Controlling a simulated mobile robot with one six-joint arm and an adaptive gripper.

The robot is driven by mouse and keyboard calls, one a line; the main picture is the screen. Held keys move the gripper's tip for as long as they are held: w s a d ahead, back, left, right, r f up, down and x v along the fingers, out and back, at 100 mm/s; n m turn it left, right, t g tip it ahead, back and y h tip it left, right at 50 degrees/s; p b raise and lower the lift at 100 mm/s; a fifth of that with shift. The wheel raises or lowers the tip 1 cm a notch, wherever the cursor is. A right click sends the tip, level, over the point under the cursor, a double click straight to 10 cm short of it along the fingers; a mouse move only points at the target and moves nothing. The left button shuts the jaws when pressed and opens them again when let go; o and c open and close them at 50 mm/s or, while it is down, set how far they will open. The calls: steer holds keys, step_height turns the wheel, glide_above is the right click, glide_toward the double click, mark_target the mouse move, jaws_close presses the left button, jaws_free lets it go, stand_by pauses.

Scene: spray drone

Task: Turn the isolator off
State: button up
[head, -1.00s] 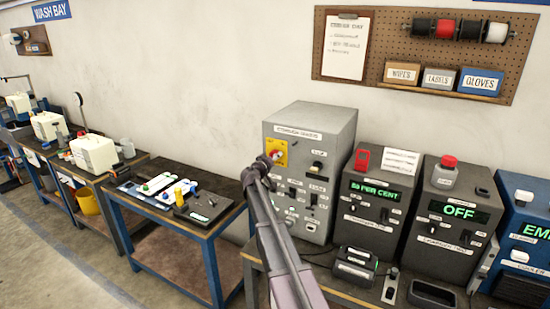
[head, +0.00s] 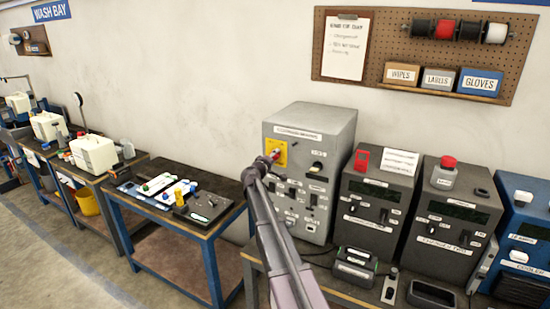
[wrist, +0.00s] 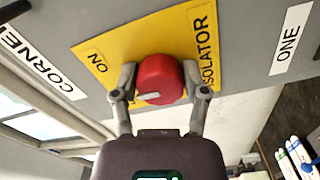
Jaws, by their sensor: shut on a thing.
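The isolator is a red round knob (wrist: 158,72) on a yellow plate (wrist: 110,48) on the front of a grey cabinet (head: 308,128). The plate reads "ON" and "ISOLATOR" in the wrist view; my finger covers part of its lettering. A pale pointer mark shows on the knob, toward its lower left in the wrist view. My gripper (wrist: 162,87) is shut on the knob, one finger on each side. In the head view my gripper (head: 272,160) reaches the plate and hides part of it.
Right of the cabinet stand two dark units (head: 375,205) (head: 452,215) and a blue unit (head: 525,230), their displays dark. A small dark device (head: 355,265) sits in front. A lower table with tools (head: 180,195) stands left.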

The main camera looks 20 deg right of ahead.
steer(key=n, duration=0.4)
steer(key=shift+w+r+n, duration=0.1)
steer(key=shift+r+n, duration=0.05)
steer(key=shift+n, duration=0.15)
steer(key=n, duration=0.4)
steer(key=shift+r+n, duration=0.1)
steer(key=shift+n, duration=0.2)
steer(key=o, duration=1.1)
steer(key=shift+o, duration=0.2)
steer(key=v, duration=1.2)
